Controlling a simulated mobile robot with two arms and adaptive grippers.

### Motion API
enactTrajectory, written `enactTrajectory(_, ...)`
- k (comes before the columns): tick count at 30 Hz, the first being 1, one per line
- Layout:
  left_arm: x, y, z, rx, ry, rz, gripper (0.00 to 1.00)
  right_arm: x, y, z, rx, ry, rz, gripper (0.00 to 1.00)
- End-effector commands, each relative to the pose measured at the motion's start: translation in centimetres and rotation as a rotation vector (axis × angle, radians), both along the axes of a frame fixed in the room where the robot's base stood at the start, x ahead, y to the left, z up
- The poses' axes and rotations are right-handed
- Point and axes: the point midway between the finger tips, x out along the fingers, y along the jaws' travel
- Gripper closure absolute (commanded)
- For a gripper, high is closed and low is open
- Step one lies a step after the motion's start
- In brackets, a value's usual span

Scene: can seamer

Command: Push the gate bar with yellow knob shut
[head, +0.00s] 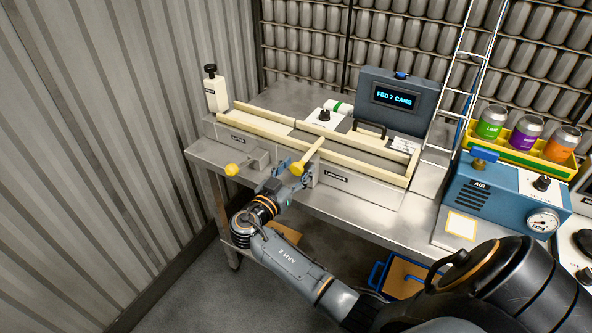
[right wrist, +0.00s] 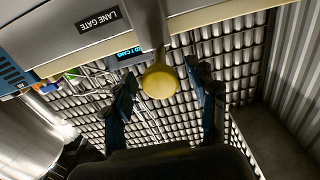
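The gate bar (head: 313,152) is a pale bar ending in a round yellow knob (head: 297,170). It sticks out at an angle over the front rail of the can lane, beside the LANE GATE label (head: 336,178). My right gripper (head: 284,175) is just below and left of the knob in the head view. In the right wrist view the yellow knob (right wrist: 160,82) shows between the two spread fingers, with gaps on both sides. Contact cannot be told. The right gripper is open and empty. My left gripper is not in view.
A second yellow knob (head: 232,169) sits on a block at the table's left front. A display (head: 394,97) reads FED 7 CANS. A blue AIR box (head: 497,187) and a yellow rack (head: 526,146) with cans stand to the right. The metal table's front edge runs below the lane.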

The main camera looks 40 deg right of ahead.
Motion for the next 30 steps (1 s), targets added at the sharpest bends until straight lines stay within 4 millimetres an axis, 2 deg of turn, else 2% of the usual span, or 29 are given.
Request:
enactTrajectory(6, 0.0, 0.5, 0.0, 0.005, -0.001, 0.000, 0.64, 0.0, 0.1, -0.1, 0.001, 0.000, 0.000, 0.42)
enactTrajectory(10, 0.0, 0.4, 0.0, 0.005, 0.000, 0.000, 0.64, -0.4, 1.1, -0.2, 0.004, 0.002, 0.001, 0.42)
enactTrajectory(22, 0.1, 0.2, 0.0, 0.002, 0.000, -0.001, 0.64, -3.5, 8.5, -0.1, 0.004, 0.002, 0.002, 0.42)
enactTrajectory(27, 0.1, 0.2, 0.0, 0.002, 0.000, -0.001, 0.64, -4.3, 10.5, -0.1, 0.002, 0.001, 0.001, 0.42)
enactTrajectory(30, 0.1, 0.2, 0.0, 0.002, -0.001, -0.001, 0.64, -4.5, 11.0, 0.0, 0.000, 0.000, 0.000, 0.42)
